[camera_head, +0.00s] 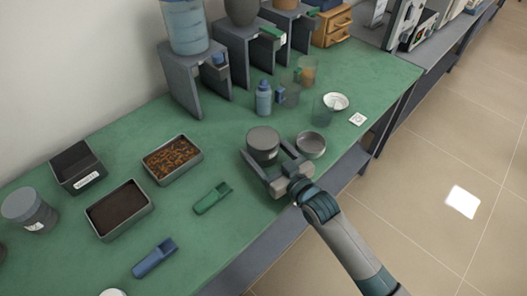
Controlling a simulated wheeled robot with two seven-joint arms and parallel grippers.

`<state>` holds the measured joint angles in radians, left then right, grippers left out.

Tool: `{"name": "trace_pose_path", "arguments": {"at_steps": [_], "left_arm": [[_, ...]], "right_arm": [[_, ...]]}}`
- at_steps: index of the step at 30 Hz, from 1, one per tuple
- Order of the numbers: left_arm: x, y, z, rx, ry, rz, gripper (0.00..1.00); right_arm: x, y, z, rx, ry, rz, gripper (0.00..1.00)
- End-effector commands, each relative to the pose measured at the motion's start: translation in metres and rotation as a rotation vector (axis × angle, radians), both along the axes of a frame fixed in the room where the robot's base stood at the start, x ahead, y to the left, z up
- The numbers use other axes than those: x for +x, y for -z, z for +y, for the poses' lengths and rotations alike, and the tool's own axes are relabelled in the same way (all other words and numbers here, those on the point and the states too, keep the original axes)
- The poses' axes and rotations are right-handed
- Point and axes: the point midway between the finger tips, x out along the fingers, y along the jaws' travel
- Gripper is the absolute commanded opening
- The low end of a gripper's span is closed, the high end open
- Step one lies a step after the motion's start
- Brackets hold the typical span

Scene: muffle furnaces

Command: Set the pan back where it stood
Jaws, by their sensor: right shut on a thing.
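My right gripper (266,150) reaches in from the lower right, over the front edge of the green bench. It is shut on a dark grey round vessel (263,141), with one finger on each side of it. The vessel looks upright; whether its base touches the bench cannot be told. A shallow round grey metal pan (311,145) is just right of the gripper, close beside its right finger, near the bench's front edge. My left gripper is not in view.
Two filled trays (120,209) (172,159), a green scoop (212,197) and a blue scoop (154,258) lie to the left. Grey dispenser stands (181,82) line the back.

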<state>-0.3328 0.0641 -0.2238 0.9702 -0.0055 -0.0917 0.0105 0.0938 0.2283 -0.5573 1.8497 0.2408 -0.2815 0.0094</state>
Motion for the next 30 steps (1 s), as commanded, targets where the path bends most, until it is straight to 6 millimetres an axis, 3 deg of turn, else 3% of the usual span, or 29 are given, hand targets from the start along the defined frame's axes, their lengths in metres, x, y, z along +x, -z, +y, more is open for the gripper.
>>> {"name": "trace_pose_path", "arguments": {"at_steps": [7,19,20,21,30], "left_arm": [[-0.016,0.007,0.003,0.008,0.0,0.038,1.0],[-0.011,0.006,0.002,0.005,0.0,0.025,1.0],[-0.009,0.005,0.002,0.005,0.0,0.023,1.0],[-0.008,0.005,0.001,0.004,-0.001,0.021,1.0],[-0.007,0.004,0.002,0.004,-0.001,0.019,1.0]], "right_arm": [[0.0,0.016,0.0,0.0,0.001,-0.002,0.38],[0.0,0.019,0.0,0.001,0.0,-0.003,0.38],[0.0,0.02,0.0,0.0,0.0,-0.001,0.81],[0.0,0.019,0.0,0.0,0.0,-0.001,0.9],[0.0,0.019,0.0,0.0,0.0,-0.001,0.92]]}}
